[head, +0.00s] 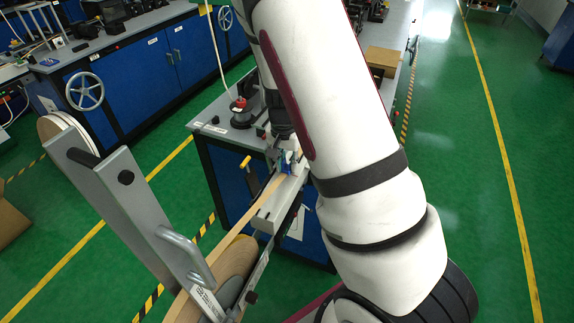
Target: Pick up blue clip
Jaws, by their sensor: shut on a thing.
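The blue clip (283,163) shows as a small blue shape at the upper end of the tan tape (262,204), by the metal guide rail. My gripper (285,152) reaches down from above at the clip and is shut on it. The gripper is small in the head view and its fingers are partly hidden by my white arm, so the exact grip is hard to see. The clip appears to be still at the tape and the rail; I cannot tell whether it is clear of them.
The grey payoff frame (125,178) with a handle and a tape reel (238,262) stands at the lower left. A blue workbench (228,172) with a grey top is behind the clip. A yellow-handled tool (246,162) is close by. Green floor is free to the right.

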